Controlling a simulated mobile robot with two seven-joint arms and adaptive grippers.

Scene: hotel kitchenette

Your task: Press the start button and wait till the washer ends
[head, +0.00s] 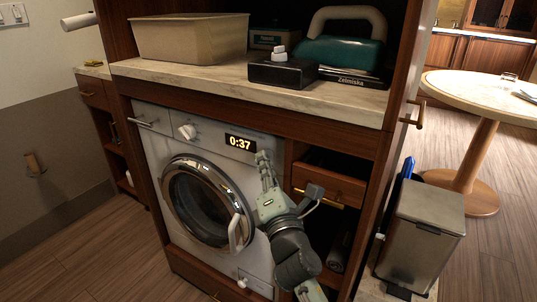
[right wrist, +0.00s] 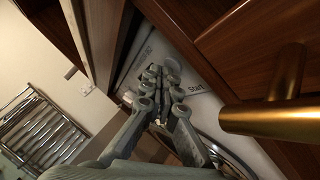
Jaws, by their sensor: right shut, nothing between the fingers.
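The white washer (head: 160,150) stands under the counter with its round door (head: 205,200) shut. Its display (head: 240,143) reads 0:37. My right gripper (head: 263,160) is shut and empty, with its fingertips at the washer's upper right front, just below and right of the display. In the right wrist view, the closed fingertips (right wrist: 162,72) are beside the "Start" label (right wrist: 196,89). A round pale button (right wrist: 172,66) shows partly behind the fingertips; I cannot tell whether they touch it. My left gripper is not in view.
An open drawer (head: 328,185) with a brass handle is right of the washer, close to my right gripper. The counter (head: 210,72) above holds a beige bin (head: 190,38) and a black box (head: 283,71). A metal trash can (head: 425,235) stands at the right.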

